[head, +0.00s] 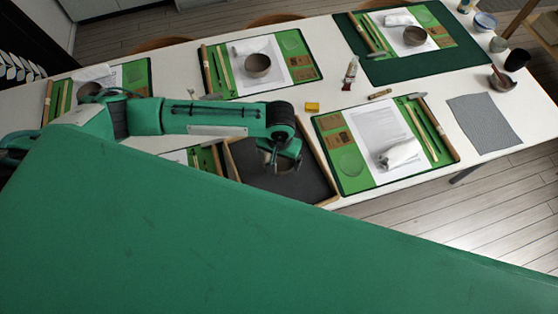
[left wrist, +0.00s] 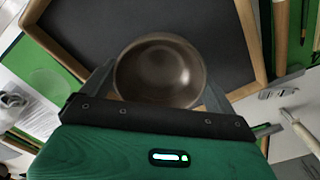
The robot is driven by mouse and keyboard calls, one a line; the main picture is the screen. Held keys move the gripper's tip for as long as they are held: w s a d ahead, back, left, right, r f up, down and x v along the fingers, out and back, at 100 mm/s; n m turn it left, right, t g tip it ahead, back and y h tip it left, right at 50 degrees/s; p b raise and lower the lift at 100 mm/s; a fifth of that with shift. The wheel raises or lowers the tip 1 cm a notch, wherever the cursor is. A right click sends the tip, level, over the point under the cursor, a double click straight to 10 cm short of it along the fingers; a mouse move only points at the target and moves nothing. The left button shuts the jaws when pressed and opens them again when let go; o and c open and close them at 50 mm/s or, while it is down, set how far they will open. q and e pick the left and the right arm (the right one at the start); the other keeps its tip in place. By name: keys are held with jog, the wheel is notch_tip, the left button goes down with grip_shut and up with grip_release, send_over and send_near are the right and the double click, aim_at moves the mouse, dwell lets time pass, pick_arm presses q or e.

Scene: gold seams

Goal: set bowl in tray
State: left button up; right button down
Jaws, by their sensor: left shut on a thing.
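A brown, shiny, round bowl (left wrist: 160,70) sits between the two fingers of my left gripper (left wrist: 158,88) in the left wrist view, its open side facing the camera. The gripper is shut on it. The tray (left wrist: 95,28), a dark flat base with a light wooden rim, lies behind the bowl. In the head view my left gripper (head: 282,163) is over the tray (head: 312,180), inside its rim, and largely hides the bowl. I cannot tell whether the bowl touches the tray floor. My right gripper is not in view.
A green mat (head: 352,178) with paper, a rolled white cloth (head: 400,153) and sticks lies right of the tray. A yellow block (head: 312,106) is behind it. A grey cloth (head: 484,122) lies at right.

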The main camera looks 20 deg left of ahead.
aim_at(279, 163)
pick_arm(q)
jog(key=shift+f, duration=1.95)
jog(key=shift+f, duration=0.1)
jog(key=o, duration=0.6)
notch_tip(279, 163, up, 12)
jog(key=shift+r+b, duration=0.15)
jog(key=shift+b, duration=0.3)
